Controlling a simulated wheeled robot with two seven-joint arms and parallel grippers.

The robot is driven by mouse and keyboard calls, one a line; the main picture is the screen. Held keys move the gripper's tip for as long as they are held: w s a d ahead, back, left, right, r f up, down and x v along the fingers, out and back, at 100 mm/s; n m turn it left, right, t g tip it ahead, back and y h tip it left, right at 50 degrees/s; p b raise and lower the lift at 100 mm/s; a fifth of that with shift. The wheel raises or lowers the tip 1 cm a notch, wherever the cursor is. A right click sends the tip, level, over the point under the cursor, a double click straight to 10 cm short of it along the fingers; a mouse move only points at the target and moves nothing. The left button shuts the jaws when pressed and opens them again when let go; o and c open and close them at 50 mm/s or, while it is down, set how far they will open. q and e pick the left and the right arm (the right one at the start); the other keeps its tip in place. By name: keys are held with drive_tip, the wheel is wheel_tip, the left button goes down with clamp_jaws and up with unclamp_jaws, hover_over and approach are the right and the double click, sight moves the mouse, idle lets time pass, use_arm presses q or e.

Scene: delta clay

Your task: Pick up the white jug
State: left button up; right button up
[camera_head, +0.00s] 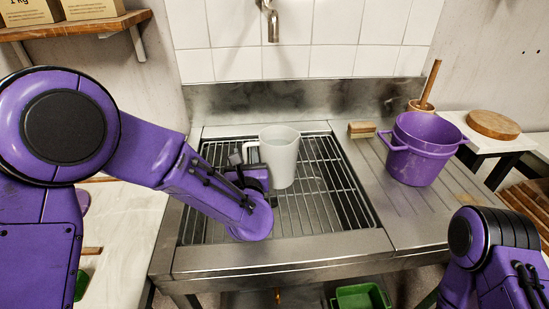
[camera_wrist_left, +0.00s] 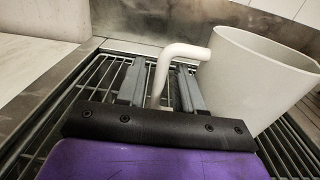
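The white jug (camera_head: 281,158) stands upright on the wire rack over the sink, its handle on the left side. In the left wrist view the jug (camera_wrist_left: 255,80) fills the right side, and its bent handle (camera_wrist_left: 163,75) comes down between the two grey fingers. My left gripper (camera_head: 246,153) is at the handle, left of the jug body. Its fingers (camera_wrist_left: 160,84) are apart, one on each side of the handle, with a visible gap to it. My right arm shows at the lower right, but its gripper is out of view.
The wire rack (camera_head: 322,205) is otherwise empty. A purple pot (camera_head: 414,155) stands on the steel drainboard to the right, with a brush (camera_head: 361,129) left of it. The tap (camera_head: 272,22) hangs above the sink's back edge. A wooden board (camera_head: 493,124) lies far right.

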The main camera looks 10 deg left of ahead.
use_arm(q)
drive_tip(key=shift+w, duration=0.2)
clamp_jaws()
drive_tip(key=shift+r, duration=0.1)
